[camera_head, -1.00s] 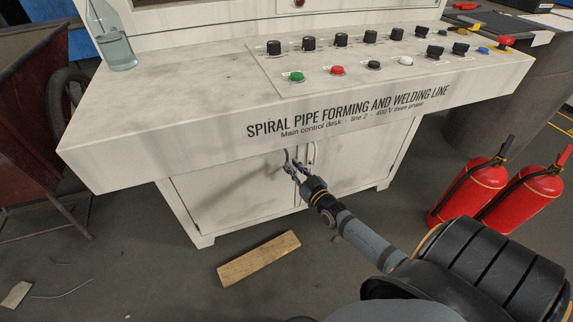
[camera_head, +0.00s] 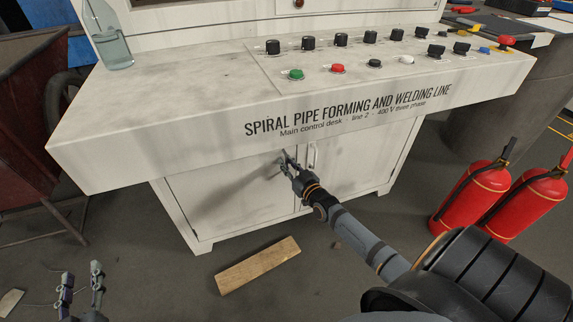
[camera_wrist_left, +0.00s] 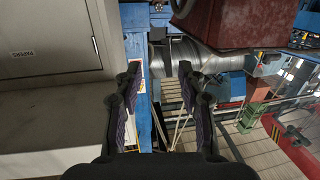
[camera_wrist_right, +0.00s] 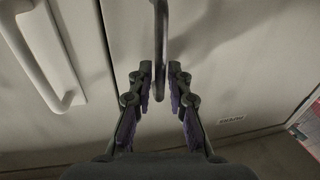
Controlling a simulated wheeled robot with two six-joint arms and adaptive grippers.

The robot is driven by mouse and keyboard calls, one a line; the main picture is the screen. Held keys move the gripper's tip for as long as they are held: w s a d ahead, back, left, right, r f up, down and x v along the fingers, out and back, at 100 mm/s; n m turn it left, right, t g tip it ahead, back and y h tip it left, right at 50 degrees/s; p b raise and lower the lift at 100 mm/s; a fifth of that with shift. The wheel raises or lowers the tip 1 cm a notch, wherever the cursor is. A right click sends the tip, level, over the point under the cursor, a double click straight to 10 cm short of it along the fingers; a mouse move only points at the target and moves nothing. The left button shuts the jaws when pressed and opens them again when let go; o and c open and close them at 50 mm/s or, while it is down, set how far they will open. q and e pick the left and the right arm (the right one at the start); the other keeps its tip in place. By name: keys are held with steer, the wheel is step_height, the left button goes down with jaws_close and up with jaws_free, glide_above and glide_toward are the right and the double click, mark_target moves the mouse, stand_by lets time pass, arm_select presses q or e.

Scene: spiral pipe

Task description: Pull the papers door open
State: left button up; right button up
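The white cabinet under the control desk has two doors. The left one, the papers door (camera_head: 235,195), looks closed in the head view. Its PAPERS label (camera_wrist_right: 231,120) shows upside down in the right wrist view, and also in the left wrist view (camera_wrist_left: 22,53). My right gripper (camera_head: 288,158) is at this door's handle. In the right wrist view the fingertips (camera_wrist_right: 160,70) are drawn close on both sides of the grey bar handle (camera_wrist_right: 161,25). My left gripper (camera_head: 82,274) is open and empty, low at the left, away from the doors; its fingers also show in the left wrist view (camera_wrist_left: 160,72).
The neighbouring door's handle (camera_head: 312,155) is close beside my right gripper. The desk top (camera_head: 170,95) overhangs the doors. A wooden plank (camera_head: 258,265) lies on the floor before the cabinet. Red extinguishers (camera_head: 470,195) stand at the right, a dark red bin (camera_head: 30,130) at the left.

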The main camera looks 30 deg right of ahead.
steer(key=shift+w, duration=0.3)
arm_select(q)
steer(key=r+t, duration=0.1)
steer(key=r, duration=0.2)
steer(key=shift+w+r+t, duration=0.2)
steer(key=shift+r+t, duration=0.2)
arm_select(e)
steer(key=shift+c, duration=0.3)
jaws_close()
